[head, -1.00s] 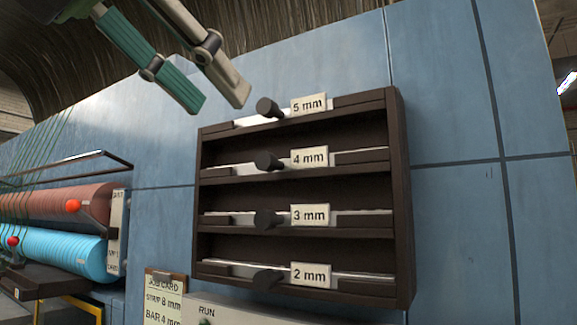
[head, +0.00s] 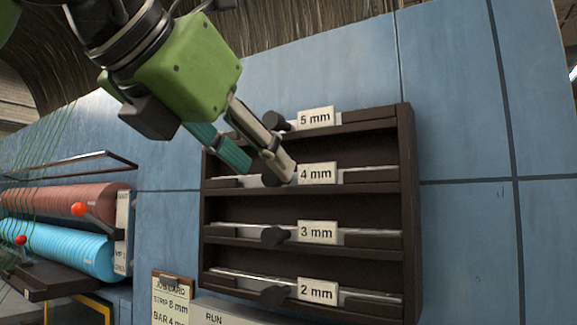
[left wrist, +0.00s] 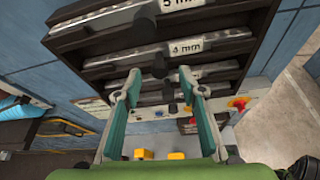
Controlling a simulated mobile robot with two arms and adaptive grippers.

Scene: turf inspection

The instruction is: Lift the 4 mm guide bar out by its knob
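The 4 mm guide bar (head: 357,175) lies in the second slot from the top of the dark rack, next to its label. Its dark knob (head: 270,181) is partly hidden behind my finger in the head view. My left gripper (head: 268,172) is at this slot, its fingers pointing down toward the knob. In the left wrist view the fingers of the left gripper (left wrist: 160,77) stand apart, with the 4 mm knob (left wrist: 160,65) in the gap near the tips. I see no grip on it; whether a finger touches it I cannot tell. My right gripper is not in view.
The rack (head: 408,220) on the blue wall also holds the 5 mm (head: 352,119), 3 mm (head: 354,238) and 2 mm bars, with knobs close above and below. A job card (head: 172,298) and brown and blue rollers (head: 65,248) are at lower left. The wall right of the rack is clear.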

